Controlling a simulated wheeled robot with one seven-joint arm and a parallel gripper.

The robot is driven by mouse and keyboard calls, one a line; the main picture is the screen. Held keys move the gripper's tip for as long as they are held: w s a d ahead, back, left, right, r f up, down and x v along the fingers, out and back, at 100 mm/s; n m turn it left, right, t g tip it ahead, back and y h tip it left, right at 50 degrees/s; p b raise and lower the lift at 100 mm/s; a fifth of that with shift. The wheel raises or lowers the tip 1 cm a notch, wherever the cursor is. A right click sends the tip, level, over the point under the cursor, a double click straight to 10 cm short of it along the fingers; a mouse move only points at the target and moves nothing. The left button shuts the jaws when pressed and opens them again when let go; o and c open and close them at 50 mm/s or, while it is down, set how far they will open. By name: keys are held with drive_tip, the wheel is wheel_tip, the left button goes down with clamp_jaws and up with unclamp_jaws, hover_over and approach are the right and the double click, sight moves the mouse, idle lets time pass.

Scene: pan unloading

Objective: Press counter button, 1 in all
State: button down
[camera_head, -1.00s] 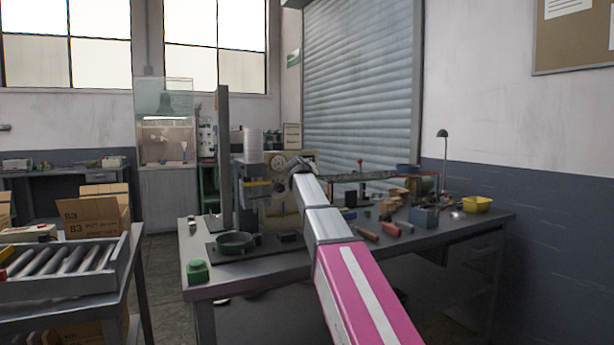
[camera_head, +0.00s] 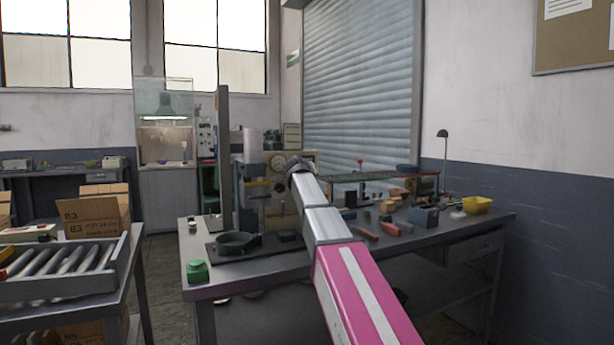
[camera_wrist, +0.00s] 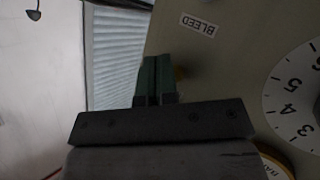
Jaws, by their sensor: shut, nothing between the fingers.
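My gripper (camera_wrist: 156,66) is shut and empty in the wrist view, with its two greenish fingers together. It faces a beige panel (camera_wrist: 225,70) with a BLEED label (camera_wrist: 198,24) and a white numbered dial (camera_wrist: 297,105). In the head view the beige machine (camera_head: 305,160) stands on the workbench behind my arm's far end, and my gripper is hidden there. I cannot clearly make out which part is the counter button.
The workbench (camera_head: 255,283) holds a dark round pan (camera_head: 234,242), a green object (camera_head: 196,271) at its front left corner, and several tools and blocks on the right. A yellow bin (camera_head: 477,205) is at the far right. A roller conveyor (camera_head: 60,268) stands at left.

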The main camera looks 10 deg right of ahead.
drive_tip(key=shift+w, duration=0.25)
drive_tip(key=shift+s, duration=0.1)
idle(0.5)
drive_tip(key=shift+s+d, duration=0.2)
drive_tip(key=shift+s, duration=0.55)
drive_tip(key=shift+s, duration=0.1)
drive_tip(key=s, duration=0.1)
drive_tip(key=s+d, duration=0.1)
drive_tip(key=s, duration=0.2)
drive_tip(key=shift+s+d, duration=0.25)
drive_tip(key=shift+d, duration=0.05)
drive_tip(key=shift+s, duration=0.1)
idle(0.4)
